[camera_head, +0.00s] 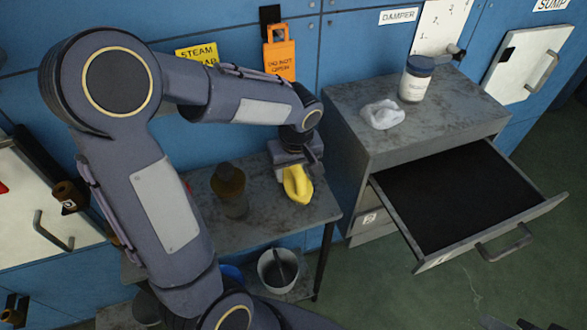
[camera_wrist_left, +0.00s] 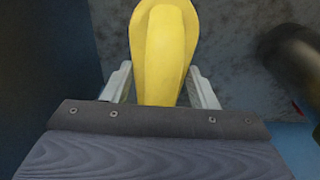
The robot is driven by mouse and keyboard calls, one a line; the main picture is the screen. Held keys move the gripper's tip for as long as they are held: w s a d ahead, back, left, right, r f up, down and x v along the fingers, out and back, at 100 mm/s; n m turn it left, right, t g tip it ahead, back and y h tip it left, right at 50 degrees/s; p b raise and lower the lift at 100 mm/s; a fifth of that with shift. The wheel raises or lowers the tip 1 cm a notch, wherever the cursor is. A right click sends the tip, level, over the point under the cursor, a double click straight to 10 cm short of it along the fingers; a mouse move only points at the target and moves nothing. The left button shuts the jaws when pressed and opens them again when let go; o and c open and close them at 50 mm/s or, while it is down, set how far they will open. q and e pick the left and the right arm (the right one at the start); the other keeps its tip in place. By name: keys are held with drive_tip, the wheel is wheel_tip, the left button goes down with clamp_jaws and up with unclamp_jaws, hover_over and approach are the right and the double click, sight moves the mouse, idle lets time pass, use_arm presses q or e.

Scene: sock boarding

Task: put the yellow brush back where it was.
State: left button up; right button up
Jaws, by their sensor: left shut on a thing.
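The yellow brush (camera_head: 298,184) is at the right part of a grey metal side table (camera_head: 262,222) in the head view. In the left wrist view the yellow brush (camera_wrist_left: 165,50) runs between the two fingers of my left gripper (camera_wrist_left: 162,88). I cannot tell whether the brush touches the tabletop. The brush's underside is hidden.
A brown-topped jar (camera_head: 229,190) stands left of the brush. A bucket (camera_head: 278,270) is below the tabletop.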

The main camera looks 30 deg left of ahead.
use_arm(q)
drive_tip(key=shift+f, duration=0.2)
drive_tip(key=o, duration=0.9)
drive_tip(key=shift+o, duration=0.2)
drive_tip(key=r, duration=0.8)
drive_tip(key=s+d+r+p, duration=0.1)
drive_tip(key=r, duration=0.3)
drive_tip(key=s+d+f+m+t+h, duration=0.1)
drive_tip(key=s+m, duration=0.3)
drive_tip(key=s, duration=0.4)
drive_tip(key=s+d+f+m+t+h, duration=0.2)
drive_tip(key=s+m+t+h, duration=0.1)
drive_tip(key=s, duration=0.5)
drive_tip(key=shift+d+m+t+h, duration=0.3)
drive_tip(key=shift+m+h, duration=0.1)
drive_tip(key=shift+m, duration=0.2)
drive_tip(key=shift+s+a, duration=0.1)
